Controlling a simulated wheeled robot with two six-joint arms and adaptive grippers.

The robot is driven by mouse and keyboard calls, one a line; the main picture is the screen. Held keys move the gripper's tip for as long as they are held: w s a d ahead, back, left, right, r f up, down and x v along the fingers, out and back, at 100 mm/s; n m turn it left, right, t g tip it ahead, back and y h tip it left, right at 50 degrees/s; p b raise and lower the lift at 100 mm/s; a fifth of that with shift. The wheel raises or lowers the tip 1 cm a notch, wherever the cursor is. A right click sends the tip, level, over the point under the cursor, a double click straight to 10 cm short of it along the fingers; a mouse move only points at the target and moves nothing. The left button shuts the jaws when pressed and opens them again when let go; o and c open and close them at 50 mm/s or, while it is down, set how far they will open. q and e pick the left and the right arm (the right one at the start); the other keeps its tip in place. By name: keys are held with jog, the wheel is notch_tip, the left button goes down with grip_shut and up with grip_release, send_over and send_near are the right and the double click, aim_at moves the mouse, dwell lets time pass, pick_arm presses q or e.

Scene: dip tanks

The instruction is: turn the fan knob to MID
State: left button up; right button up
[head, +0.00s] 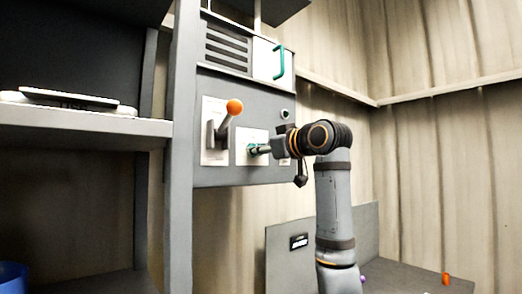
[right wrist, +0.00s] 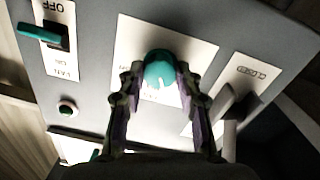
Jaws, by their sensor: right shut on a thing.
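The fan knob is a teal round knob (right wrist: 160,70) on a white label plate (right wrist: 128,58) in the right wrist view. In the head view its plate (head: 243,146) is on the grey panel, right of the orange-ball lever, and my gripper mostly covers the knob. My right gripper (right wrist: 160,86) is shut on the knob, one finger on each side of it. It also shows in the head view (head: 262,149), reaching in from the right. The knob's pointer and most of the plate's lettering are hidden or too small to read. My left gripper is not in view.
The orange-ball lever (head: 235,107) sticks out close to the left of the gripper. A teal-levered switch marked OFF (right wrist: 56,36) and a round button (right wrist: 67,109) are nearby. A teal handle (head: 279,62) is above. A shelf (head: 80,128) stands at left.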

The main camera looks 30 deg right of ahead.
jog(key=m, duration=0.5)
jog(key=shift+m+b, duration=0.3)
dwell(0.4)
jog(key=o, duration=1.2)
jog(key=shift+c, duration=0.2)
jog(key=shift+s, duration=0.1)
jog(key=s, duration=1.2)
jog(key=shift+d+r, duration=0.25)
jog(key=shift+d, duration=0.1)
jog(key=shift+w, duration=0.1)
